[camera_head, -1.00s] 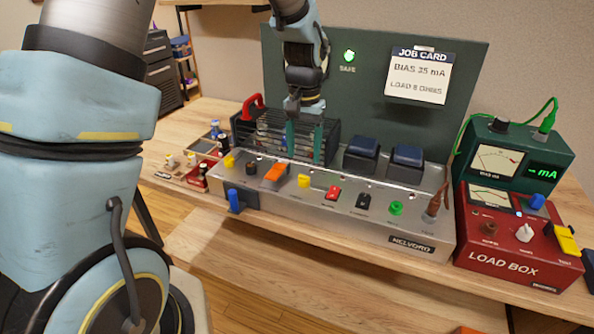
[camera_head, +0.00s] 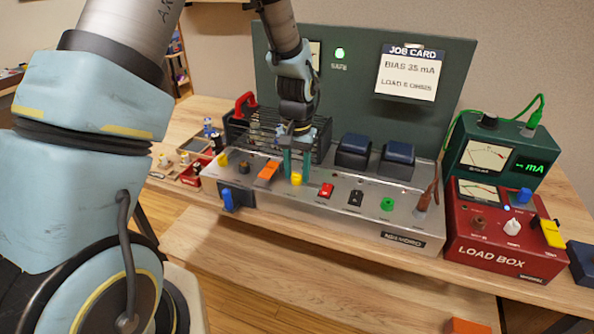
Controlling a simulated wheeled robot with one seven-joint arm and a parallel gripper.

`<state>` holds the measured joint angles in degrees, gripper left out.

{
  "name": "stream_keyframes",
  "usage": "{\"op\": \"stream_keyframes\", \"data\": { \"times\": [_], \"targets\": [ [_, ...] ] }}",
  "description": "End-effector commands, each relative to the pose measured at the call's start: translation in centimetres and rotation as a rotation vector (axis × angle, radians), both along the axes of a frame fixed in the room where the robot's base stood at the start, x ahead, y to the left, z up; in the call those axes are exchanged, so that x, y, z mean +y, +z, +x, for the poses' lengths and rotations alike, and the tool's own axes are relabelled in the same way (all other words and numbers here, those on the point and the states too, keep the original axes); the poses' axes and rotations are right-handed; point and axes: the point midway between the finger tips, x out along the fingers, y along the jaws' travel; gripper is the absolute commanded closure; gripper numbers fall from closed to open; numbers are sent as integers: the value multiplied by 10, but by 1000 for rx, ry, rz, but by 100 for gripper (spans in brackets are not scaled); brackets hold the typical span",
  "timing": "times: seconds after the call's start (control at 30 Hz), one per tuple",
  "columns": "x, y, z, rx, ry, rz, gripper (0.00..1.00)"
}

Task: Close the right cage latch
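The black wire cage (camera_head: 262,128) with a red handle (camera_head: 245,104) stands at the back left of the silver amp chassis (camera_head: 330,208). A yellow piece (camera_head: 296,180), which looks like the right cage latch, sits on the chassis front near the cage's right end. A similar yellow piece (camera_head: 223,159) sits farther left. My gripper (camera_head: 297,166) points down in front of the cage, its two teal fingers apart with nothing seen held. The fingertips are at the right yellow piece, one on each side in the picture. I cannot tell whether they touch it.
Two dark blue transformers (camera_head: 375,153) stand right of the cage. An orange switch (camera_head: 268,171) is left of my fingers and a red switch (camera_head: 326,190) right. A blue clip (camera_head: 228,198) is on the chassis's left front. The red load box (camera_head: 490,252) stands at right.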

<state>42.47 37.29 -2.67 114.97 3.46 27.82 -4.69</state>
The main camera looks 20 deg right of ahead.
Motion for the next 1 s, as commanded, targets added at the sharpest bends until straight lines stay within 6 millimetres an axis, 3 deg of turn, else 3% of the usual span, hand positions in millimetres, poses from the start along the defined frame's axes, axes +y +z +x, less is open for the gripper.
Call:
{"op": "stream_keyframes", "data": {
  "times": [0.07,0.37,0.77,1.0],
  "targets": [
    [0,0,0,0,0,0,65],
    [0,0,0,0,0,0,99],
    [0,0,0,-1,16,-1,100],
    [-1,0,0,-1,117,-1,100]
  ]
}}
